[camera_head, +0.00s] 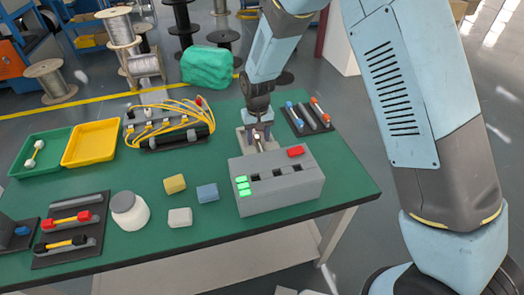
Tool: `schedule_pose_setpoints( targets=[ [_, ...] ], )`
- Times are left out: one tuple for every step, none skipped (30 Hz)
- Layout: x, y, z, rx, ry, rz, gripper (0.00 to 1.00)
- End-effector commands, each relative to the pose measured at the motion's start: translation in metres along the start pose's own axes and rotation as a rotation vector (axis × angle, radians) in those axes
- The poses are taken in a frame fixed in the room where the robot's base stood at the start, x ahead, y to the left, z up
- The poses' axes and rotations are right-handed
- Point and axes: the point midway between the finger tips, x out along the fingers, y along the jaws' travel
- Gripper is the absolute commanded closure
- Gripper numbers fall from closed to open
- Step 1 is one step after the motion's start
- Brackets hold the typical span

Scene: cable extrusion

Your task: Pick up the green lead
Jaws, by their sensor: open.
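I cannot make out a green lead. The only small green pieces are bright green blocks (243,187) at the left end of a grey slotted box (285,195). My gripper (257,140) points down just behind that box, over a small grey stand. Its jaws are open, with a small pale and reddish thing showing near them; I cannot tell if they touch it. To the right, a dark rack (307,118) holds a blue-ended and a red-ended lead.
Yellow cables (165,120) lie on a grey rack behind.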

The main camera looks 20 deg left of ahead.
Motion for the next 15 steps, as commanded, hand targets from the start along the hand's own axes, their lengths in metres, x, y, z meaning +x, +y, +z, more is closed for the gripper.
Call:
schedule_pose_setpoints(
  targets=[
    [-0.0001, 0.0, 0.0, 0.0, 0.0, 0.0, 0.49],
    [-0.0001, 0.0, 0.0, 0.0, 0.0, 0.0, 0.51],
    [-0.0001, 0.0, 0.0, 0.0, 0.0, 0.0, 0.55],
    [-0.0002, 0.0, 0.0, 0.0, 0.0, 0.0, 0.58],
    [-0.0002, 0.0, 0.0, 0.0, 0.0, 0.0, 0.6],
    [-0.0002, 0.0, 0.0, 0.0, 0.0, 0.0, 0.64],
    [-0.0002, 0.0, 0.0, 0.0, 0.0, 0.0, 0.67],
    [-0.0003, 0.0, -0.0001, 0.0, 0.0, 0.0, 0.7],
    [-0.0003, 0.0, -0.0001, 0.0, 0.0, 0.0, 0.74],
    [-0.0003, 0.0, -0.0001, 0.0, 0.0, 0.0, 0.77],
    [-0.0003, 0.0, -0.0001, 0.0, 0.0, 0.0, 0.8],
    [-0.0003, 0.0, -0.0001, 0.0, 0.0, 0.0, 0.83],
    [-0.0003, 0.0, -0.0001, 0.0, 0.0, 0.0, 0.86],
    [-0.0003, 0.0, -0.0001, 0.0, 0.0, 0.0, 0.89],
    [-0.0003, 0.0, -0.0001, 0.0, 0.0, 0.0, 0.93]
  ],
)
